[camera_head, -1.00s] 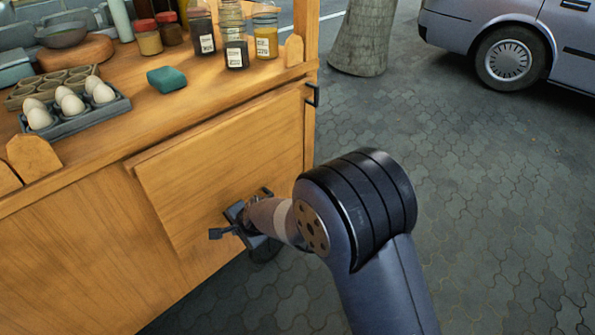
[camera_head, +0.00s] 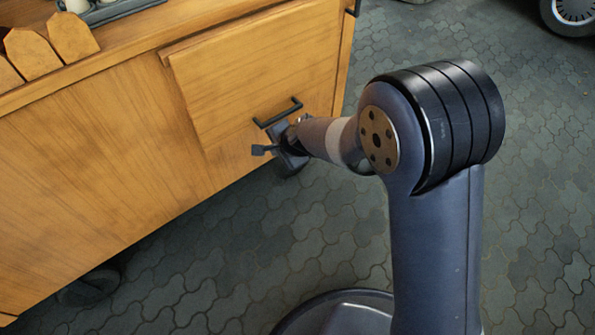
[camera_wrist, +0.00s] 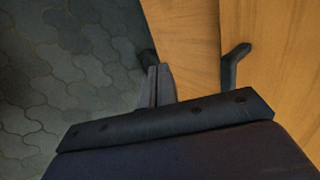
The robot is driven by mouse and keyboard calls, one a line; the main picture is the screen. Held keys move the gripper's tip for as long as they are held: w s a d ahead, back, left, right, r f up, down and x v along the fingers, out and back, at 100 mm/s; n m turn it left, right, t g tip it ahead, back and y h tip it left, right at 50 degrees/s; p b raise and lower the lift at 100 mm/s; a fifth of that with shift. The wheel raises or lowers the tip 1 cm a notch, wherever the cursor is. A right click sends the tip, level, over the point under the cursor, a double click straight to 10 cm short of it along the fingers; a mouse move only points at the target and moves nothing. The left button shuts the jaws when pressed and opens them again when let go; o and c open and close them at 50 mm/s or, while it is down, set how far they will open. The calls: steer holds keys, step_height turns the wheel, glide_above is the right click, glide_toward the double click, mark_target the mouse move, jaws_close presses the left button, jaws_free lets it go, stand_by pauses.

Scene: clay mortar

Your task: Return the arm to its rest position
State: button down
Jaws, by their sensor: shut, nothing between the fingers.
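My gripper (camera_head: 287,150) is shut and empty, in front of the lower part of the wooden cart's front panel (camera_head: 255,75). The panel's dark bar handle (camera_head: 278,112) shows just above the gripper in the head view. In the wrist view my two fingers (camera_wrist: 160,86) are together with nothing between them. A dark handle part (camera_wrist: 236,65) stands out from the wood to their right. My arm reaches from the right side of the head view toward the cart. Whether the gripper touches the cart is unclear.
The wooden cart (camera_head: 100,165) fills the left, with rounded wooden pieces (camera_head: 72,37) along its top edge. A dark caster (camera_head: 90,287) shows beneath it. Paved ground (camera_head: 540,210) is open to the right. A car wheel (camera_head: 572,12) is at the top right corner.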

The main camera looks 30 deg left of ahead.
steer(key=s+d+b, duration=0.2)
steer(key=s+d, duration=0.1)
steer(key=d, duration=0.4)
steer(key=shift+d, duration=0.15)
steer(key=w+a+p, duration=0.3)
steer(key=w+a, duration=0.1)
steer(key=a, duration=0.7)
steer(key=shift+w+a, duration=0.15)
steer(key=shift+w, duration=0.25)
steer(key=shift+r, duration=0.1)
